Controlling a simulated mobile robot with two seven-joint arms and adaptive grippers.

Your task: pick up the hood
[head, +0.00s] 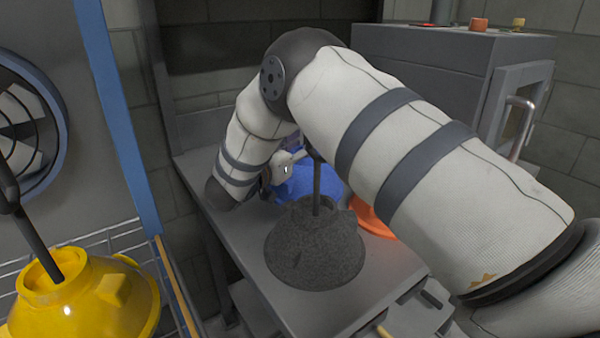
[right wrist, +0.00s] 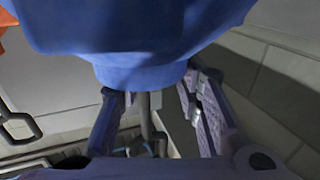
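Several hoods are in view. The blue hood (head: 308,182) is at the back of the grey bench, partly hidden behind the grey hood and my right arm. It fills the top of the right wrist view (right wrist: 140,30). My right gripper (right wrist: 155,90) has its two fingers spread apart, with the blue hood's narrower end at their tips. I cannot tell whether they touch it. In the head view my right arm mostly hides this gripper. The dark grey hood (head: 315,250) is in front, and an orange hood (head: 372,217) is partly behind my arm. My left gripper is out of view.
A yellow hood (head: 85,300) with a dark rod is at the lower left. Another dark rod (head: 317,182) rises from the grey hood. A grey cabinet (head: 440,75) with a handle stands behind on the right. The bench (head: 235,235) has bare room at its left.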

